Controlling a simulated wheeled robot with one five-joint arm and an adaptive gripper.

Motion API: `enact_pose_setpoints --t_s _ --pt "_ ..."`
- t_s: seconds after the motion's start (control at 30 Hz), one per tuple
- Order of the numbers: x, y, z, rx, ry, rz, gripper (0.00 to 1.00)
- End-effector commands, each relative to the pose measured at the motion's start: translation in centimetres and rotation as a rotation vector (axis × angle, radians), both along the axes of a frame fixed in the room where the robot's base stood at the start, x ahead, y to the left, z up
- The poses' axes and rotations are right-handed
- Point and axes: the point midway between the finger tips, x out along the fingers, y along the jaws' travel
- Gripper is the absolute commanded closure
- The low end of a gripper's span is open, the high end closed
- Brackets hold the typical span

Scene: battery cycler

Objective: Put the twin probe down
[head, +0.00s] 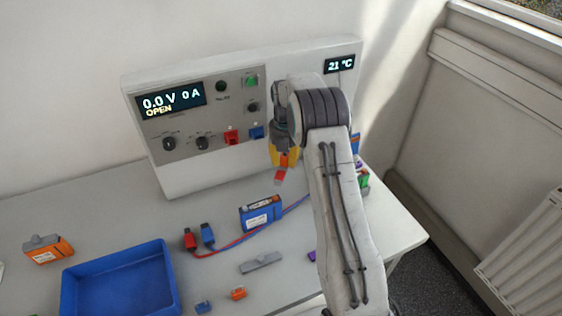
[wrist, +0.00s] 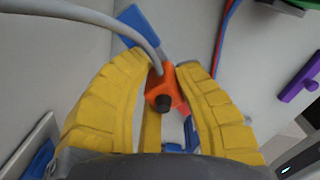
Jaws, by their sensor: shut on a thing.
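My gripper (head: 284,160) is in front of the right part of the cycler's panel, above the table, with its fingers pointing down. In the wrist view my gripper's yellow fingers (wrist: 164,68) are shut on an orange block with a dark round end, which I take to be the twin probe (wrist: 158,84). A grey cable curves to it from the upper left. In the head view the probe's red-orange end (head: 281,176) sticks out below the fingers, apart from the table top. Its upper part is hidden by the fingers.
The cycler (head: 185,172) stands at the back, reading 0.0 V, 0 A, OPEN. A blue tray (head: 166,270) and orange pack (head: 48,250) are left.

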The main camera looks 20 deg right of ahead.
Motion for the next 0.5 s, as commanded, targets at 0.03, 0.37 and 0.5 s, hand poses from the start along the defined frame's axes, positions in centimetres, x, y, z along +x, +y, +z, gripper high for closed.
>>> enact_pose_setpoints --t_s 0.03,0.37,0.5 --pt "0.6 0.0 0.5 0.000 -0.001 0.000 1.00" --pt "2.1 0.0 -1.6 0.001 0.000 0.000 1.00" --pt "2.1 0.0 -2.1 0.000 -0.001 0.000 1.00"
